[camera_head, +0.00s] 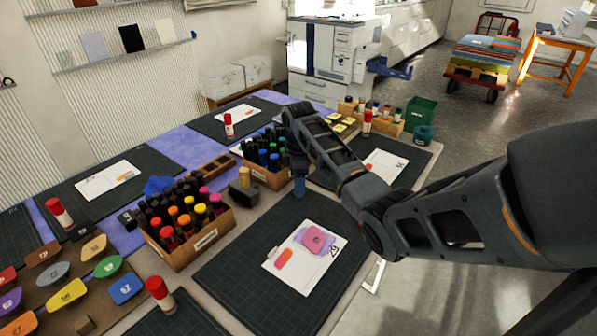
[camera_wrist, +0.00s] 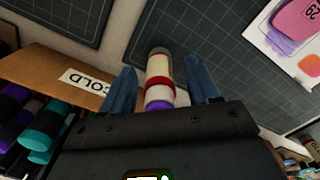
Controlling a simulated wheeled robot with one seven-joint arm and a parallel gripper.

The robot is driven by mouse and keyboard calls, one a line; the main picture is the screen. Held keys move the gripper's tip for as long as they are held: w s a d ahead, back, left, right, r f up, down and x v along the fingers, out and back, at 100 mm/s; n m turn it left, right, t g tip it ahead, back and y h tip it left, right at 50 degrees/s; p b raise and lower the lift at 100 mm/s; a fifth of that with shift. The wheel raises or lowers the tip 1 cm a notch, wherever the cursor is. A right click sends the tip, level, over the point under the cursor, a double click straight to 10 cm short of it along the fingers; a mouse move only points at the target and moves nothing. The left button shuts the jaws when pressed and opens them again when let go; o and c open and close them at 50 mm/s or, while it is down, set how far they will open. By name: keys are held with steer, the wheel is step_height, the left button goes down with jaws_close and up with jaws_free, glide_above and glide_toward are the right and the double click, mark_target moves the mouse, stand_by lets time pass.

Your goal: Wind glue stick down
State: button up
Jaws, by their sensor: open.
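A glue stick (camera_wrist: 158,68) with a pale tube, a red band and a purple end shows in the wrist view. Its purple end points toward my gripper's palm. My gripper (camera_wrist: 162,88) is open, with one blue finger on each side of the stick and a visible gap on both sides. In the head view my gripper (camera_head: 299,186) points down near the far corner of the front dark mat (camera_head: 232,272). I cannot make out this glue stick there; my gripper seems to hide it.
A cardboard box labelled COLD (camera_wrist: 50,68) stands close on the left, holding markers. Another marker box (camera_head: 205,240) is farther left. A card with a pink piece (camera_head: 318,238) lies on the front mat. Red-capped glue sticks stand on other mats, one at front left (camera_head: 160,294).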

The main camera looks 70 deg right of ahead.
steer(key=shift+f, duration=0.25)
steer(key=c, duration=1)
